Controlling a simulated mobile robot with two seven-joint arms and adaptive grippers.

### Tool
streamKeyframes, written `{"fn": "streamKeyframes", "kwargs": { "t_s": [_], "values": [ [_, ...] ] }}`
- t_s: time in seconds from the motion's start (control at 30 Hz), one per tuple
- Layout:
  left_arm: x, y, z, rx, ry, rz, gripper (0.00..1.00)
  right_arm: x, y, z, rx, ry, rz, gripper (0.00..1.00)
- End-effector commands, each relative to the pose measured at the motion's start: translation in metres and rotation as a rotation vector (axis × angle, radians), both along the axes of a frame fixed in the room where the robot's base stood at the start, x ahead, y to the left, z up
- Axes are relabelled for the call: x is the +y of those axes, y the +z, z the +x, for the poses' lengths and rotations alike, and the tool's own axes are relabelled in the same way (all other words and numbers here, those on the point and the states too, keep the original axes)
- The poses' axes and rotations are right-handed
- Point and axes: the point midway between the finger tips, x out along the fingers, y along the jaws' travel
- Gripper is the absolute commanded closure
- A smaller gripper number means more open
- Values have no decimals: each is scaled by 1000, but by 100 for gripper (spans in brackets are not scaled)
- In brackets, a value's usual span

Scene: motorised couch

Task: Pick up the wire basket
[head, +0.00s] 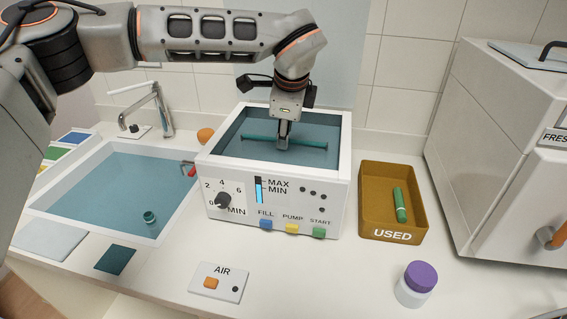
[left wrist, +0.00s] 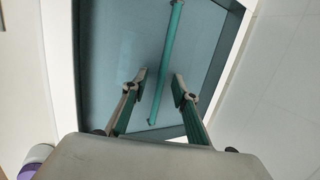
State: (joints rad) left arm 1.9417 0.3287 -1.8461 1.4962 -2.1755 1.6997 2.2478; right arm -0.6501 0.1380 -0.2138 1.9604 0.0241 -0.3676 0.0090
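No wire mesh can be made out. A green bar (head: 309,143) lies across the water-filled tank of the white machine (head: 214,170); whether it is a basket handle I cannot tell. My left gripper (head: 283,146) reaches down into the tank at the bar's middle. In the left wrist view the fingers of my left gripper (left wrist: 159,78) are apart. The green bar (left wrist: 172,45) passes between them in the picture, with a gap on both sides. My right gripper is not in view.
Left of the machine is a sink (head: 110,190) with a tap (head: 160,112). To the right are a brown USED bin (head: 375,172) holding a green tube (head: 399,205), a purple-capped jar (head: 420,280) and a white cabinet (head: 490,150). An AIR panel (head: 233,275) is in front.

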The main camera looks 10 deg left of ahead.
Motion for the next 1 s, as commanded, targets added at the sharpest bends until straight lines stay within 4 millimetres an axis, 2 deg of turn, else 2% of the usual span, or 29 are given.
{"fn": "streamKeyframes", "kwargs": {
  "t_s": [0.13,0.3,0.57,0.6,0.7,1.0],
  "values": [
    [6,-16,12,3,1,1,72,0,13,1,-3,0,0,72],
    [9,-34,20,0,1,0,72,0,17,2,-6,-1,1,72],
    [9,-39,22,0,0,0,72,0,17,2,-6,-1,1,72],
    [9,-39,22,0,0,0,74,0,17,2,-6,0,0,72],
    [9,-39,22,0,0,0,100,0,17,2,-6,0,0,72],
    [9,-38,22,-2,-1,-1,100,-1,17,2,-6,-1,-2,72]
  ]
}}
